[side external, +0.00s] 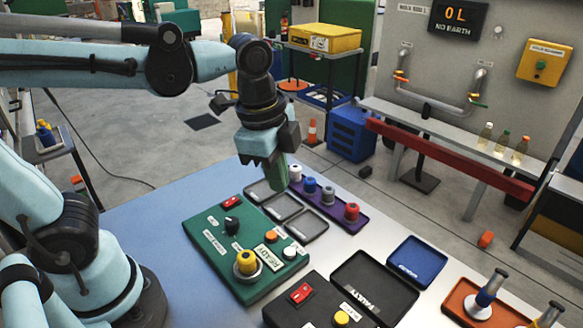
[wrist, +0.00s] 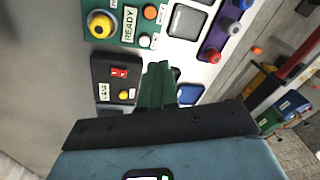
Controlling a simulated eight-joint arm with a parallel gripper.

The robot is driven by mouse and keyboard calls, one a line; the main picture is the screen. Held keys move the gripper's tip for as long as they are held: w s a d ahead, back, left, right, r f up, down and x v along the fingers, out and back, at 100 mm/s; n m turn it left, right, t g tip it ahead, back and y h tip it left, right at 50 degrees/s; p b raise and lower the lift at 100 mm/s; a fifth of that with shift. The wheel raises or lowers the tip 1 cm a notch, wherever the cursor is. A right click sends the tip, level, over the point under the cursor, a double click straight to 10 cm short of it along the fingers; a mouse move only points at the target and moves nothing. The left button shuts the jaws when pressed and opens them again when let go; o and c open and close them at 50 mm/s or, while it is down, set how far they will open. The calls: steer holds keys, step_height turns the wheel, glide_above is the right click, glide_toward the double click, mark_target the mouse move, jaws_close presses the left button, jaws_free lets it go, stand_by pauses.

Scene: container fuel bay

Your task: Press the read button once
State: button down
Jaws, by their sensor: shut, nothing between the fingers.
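A green panel (side external: 215,262) on the table holds a red rocker switch (side external: 231,202), a black knob (side external: 232,224), an orange button (side external: 271,236), a white button (side external: 290,252) and a small READY display (side external: 265,257). A yellow-topped piece (side external: 247,262) stands in a pale ring on it. The small labels beside the buttons are too small to read, so I cannot tell which is marked read. My gripper (side external: 277,186) is shut and empty, pointing down above the far end of the panel and the grey trays. Its green fingers also show in the wrist view (wrist: 158,68).
A black box (side external: 283,314) with a red switch and a yellow button (side external: 341,318) stands in front. Grey trays (side external: 309,225) and a purple rack (side external: 338,217) of several coloured-top pieces lie beside the panel. Bare table (side external: 150,235) lies left.

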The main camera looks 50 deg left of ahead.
mark_target(290, 251)
steer(key=d+m+g, duration=0.1)
steer(key=m, duration=0.1)
steer(key=d+r+m+g, duration=0.1)
steer(key=m, duration=0.2)
steer(key=shift+d, duration=0.4)
steer(key=shift+f, duration=7)
steer(key=shift+f, duration=0.95)
step_height(290, 251, up, 14)
steer(key=shift+r, duration=0.25)
